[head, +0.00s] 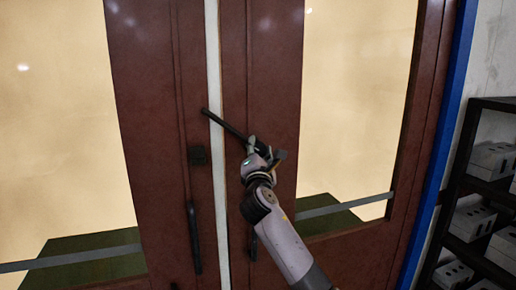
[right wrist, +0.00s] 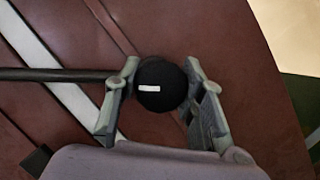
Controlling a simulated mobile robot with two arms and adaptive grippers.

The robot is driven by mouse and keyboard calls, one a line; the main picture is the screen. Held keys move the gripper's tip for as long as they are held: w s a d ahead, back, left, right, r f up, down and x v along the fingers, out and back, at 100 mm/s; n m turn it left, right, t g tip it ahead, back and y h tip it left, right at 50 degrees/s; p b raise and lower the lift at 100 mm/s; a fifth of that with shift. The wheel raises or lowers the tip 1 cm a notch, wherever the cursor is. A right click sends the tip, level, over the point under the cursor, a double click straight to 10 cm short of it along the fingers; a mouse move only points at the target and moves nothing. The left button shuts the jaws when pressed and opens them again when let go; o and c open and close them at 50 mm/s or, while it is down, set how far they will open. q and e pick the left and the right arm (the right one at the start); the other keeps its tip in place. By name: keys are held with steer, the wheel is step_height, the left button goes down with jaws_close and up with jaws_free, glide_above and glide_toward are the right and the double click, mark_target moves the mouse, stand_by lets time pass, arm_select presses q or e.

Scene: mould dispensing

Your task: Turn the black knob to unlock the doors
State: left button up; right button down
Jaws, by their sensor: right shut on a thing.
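The black knob (right wrist: 160,97) is round with a small white mark on its face. A black bar (head: 224,124) runs from it to the left; the bar also shows in the right wrist view (right wrist: 50,74). In the head view the bar slants up to the left across the pale gap between the left door (head: 150,90) and the right door (head: 275,90). My right gripper (right wrist: 160,80) has a finger on each side of the knob and is shut on it. In the head view my right gripper (head: 258,150) largely hides the knob. My left gripper is not in view.
A black shelf (head: 465,160) with grey boxes (head: 492,160) stands at the right. A blue strip (head: 441,130) edges the frame.

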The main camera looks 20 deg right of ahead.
steer(key=m+g+p, duration=0.1)
steer(key=m, duration=0.2)
steer(key=m+g+h+p, duration=0.1)
steer(key=m, duration=0.2)
steer(key=shift+r, duration=0.1)
steer(key=m+g+p, duration=0.1)
steer(key=m+p, duration=0.1)
steer(key=m, duration=0.1)
steer(key=shift+g, duration=0.3)
steer(key=shift+m+y+p, duration=0.45)
steer(key=shift+m+y, duration=0.05)
steer(key=shift+m, duration=0.1)
steer(key=shift+f+g, duration=0.25)
steer(key=shift+g, duration=0.05)
steer(key=c, duration=1)
jaws_free()
steer(key=shift+d, duration=0.1)
steer(key=shift+c, duration=0.2)
